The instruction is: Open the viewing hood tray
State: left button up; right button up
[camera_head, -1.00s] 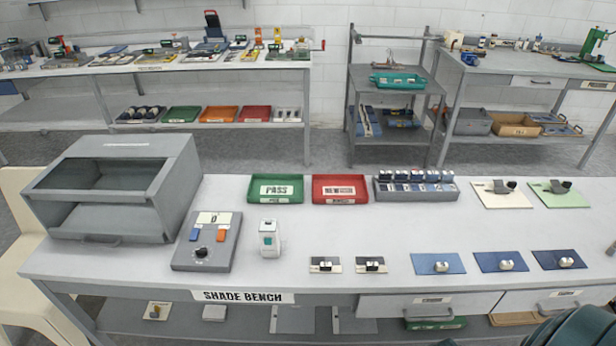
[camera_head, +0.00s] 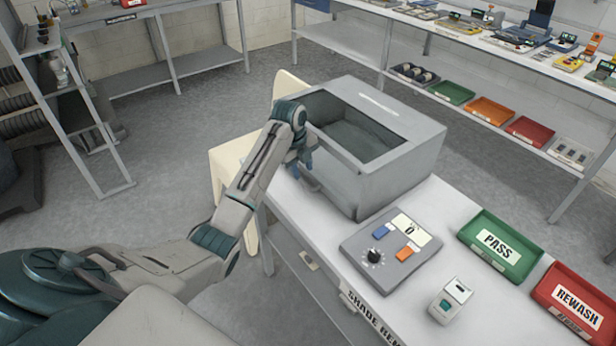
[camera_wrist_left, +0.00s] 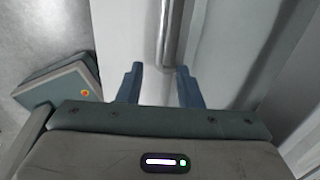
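The grey viewing hood (camera_head: 400,170) stands at the left end of the bench, with a dark sloping window (camera_head: 350,130) in its top. My left gripper (camera_head: 309,178) is at the lower front of the hood, with its arm covering part of that front. The tray's front and handle are hard to make out in the head view. In the left wrist view a round metal handle bar (camera_wrist_left: 171,38) runs toward the gap between the two blue fingers (camera_wrist_left: 159,72), nearer the right one. The fingers are apart and not visibly closed on the bar. My right gripper is out of view.
A grey control box (camera_head: 382,276) with a dial and coloured buttons is close to the hood. A small white device (camera_head: 450,300), a green PASS tray (camera_head: 500,246) and a red REWASH tray (camera_head: 575,300) lie farther right. A cream chair (camera_head: 228,165) stands beside the hood.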

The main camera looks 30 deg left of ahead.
aim_at(306, 184)
pick_arm(q)
jog(key=f, duration=0.3)
jog(key=w+f, duration=0.1)
jog(key=f, duration=0.1)
jog(key=shift+d+f+p, duration=0.25)
jog(key=shift+f+p, duration=0.1)
jog(key=shift+p, duration=0.05)
grip_shut()
